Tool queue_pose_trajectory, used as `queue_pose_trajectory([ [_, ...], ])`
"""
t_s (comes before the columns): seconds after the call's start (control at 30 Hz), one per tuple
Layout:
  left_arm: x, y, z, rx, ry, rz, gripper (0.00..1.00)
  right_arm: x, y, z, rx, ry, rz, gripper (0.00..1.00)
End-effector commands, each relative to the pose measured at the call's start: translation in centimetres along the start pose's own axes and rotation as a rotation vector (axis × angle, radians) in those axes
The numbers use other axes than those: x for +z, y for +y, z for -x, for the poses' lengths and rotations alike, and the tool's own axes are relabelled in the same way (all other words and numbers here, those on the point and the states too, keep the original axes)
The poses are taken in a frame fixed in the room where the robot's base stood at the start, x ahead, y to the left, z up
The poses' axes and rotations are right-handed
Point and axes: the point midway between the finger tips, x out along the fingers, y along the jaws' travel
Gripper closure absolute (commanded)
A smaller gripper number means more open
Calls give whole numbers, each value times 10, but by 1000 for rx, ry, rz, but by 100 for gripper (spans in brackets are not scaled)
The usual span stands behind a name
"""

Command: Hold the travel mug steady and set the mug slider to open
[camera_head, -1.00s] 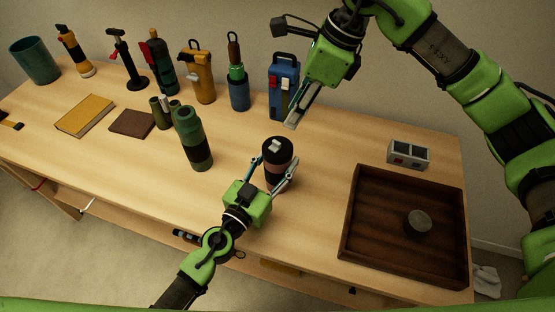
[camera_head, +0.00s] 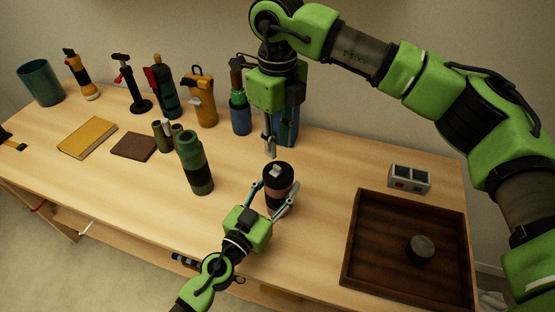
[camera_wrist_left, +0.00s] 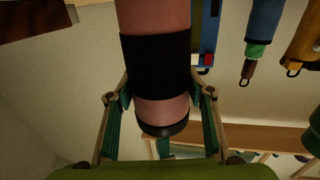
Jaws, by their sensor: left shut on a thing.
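The travel mug (camera_head: 279,184) stands upright near the table's middle, with a black top and a pinkish band. The small pale mug slider (camera_head: 275,171) lies on its lid; its exact setting is too small to tell. My left gripper (camera_head: 268,192) is shut around the mug's side from the front. In the left wrist view the mug (camera_wrist_left: 156,62) fills the space between the fingers. My right gripper (camera_head: 269,153) points down just above and behind the lid, its fingers close together and empty. I cannot tell whether its tips touch the lid.
A green bottle (camera_head: 192,160) stands left of the mug. A blue case (camera_head: 288,127) is partly hidden behind my right gripper. A dark wooden tray (camera_head: 350,262) holding a round grey thing lies right, with a grey box (camera_head: 409,178) behind it. The table between mug and tray is clear.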

Motion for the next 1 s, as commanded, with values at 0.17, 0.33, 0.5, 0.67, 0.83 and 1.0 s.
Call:
queue_pose_trajectory([
  [0.17,0,0,0,1,-1,1,80,0,1,-36,3,1,2,77],
  [0.33,0,0,0,1,-1,1,80,0,1,-57,2,0,2,77],
  [0.5,1,0,0,1,-1,1,80,0,0,-65,0,-1,2,77],
  [0.67,1,0,0,1,-1,1,80,0,0,-66,0,-2,2,77],
  [0.83,1,0,0,1,-1,1,80,0,0,-66,0,-2,2,98],
  [1.0,1,0,0,1,-1,1,80,0,0,-65,0,-2,2,100],
])
